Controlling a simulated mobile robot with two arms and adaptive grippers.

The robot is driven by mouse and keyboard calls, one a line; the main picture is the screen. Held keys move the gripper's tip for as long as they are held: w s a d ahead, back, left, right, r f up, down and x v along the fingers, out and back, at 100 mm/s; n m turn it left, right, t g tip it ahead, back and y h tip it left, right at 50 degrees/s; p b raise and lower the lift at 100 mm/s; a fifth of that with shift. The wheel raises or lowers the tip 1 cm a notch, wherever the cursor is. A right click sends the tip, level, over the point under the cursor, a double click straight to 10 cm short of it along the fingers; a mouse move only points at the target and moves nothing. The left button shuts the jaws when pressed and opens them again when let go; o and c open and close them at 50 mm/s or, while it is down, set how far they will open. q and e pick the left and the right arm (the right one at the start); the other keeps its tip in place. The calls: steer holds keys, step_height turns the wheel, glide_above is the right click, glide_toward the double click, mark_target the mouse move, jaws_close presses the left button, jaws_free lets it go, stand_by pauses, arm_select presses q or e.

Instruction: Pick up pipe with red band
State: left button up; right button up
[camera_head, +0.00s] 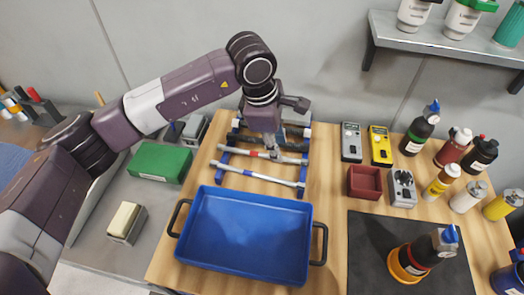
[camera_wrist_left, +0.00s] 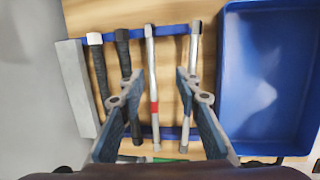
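The pipe with the red band (camera_head: 240,152) is a silver tube lying across a blue rack, behind the blue tray in the head view. It also shows in the left wrist view (camera_wrist_left: 151,65), where its red band appears between my fingers. My left gripper (camera_head: 271,150) is above the rack, pointing down, and hides part of this pipe. In the left wrist view the gripper (camera_wrist_left: 155,80) is open and empty, one finger on either side of the pipe. I cannot tell whether the fingertips reach its height. My right gripper is not in view.
A silver pipe with a blue band (camera_head: 283,182) lies beside it, nearer the blue tray (camera_head: 250,236). Dark pipes (camera_wrist_left: 122,55) lie on the other side. A green box (camera_head: 160,163) stands left, and a red bin (camera_head: 364,183) and meters stand right. Bottles crowd the right side.

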arm_select(q)
steer(key=y, duration=0.2)
glide_toward(259, 153)
steer(key=f, duration=0.1)
steer(key=shift+t, duration=0.4)
steer(key=f+p, duration=0.1)
steer(key=f, duration=0.1)
steer(key=f+p, duration=0.1)
steer(key=f, duration=0.1)
steer(key=f+p, duration=0.1)
steer(key=f, duration=0.1)
steer(key=shift+w+d+f, duration=0.15)
steer(key=shift+w+f, duration=0.2)
steer(key=shift+f, duration=0.05)
steer(key=shift+w+f, duration=0.1)
steer(key=shift+f, duration=0.15)
steer(key=shift+d, duration=0.1)
steer(key=shift+c, duration=0.6)
jaws_close()
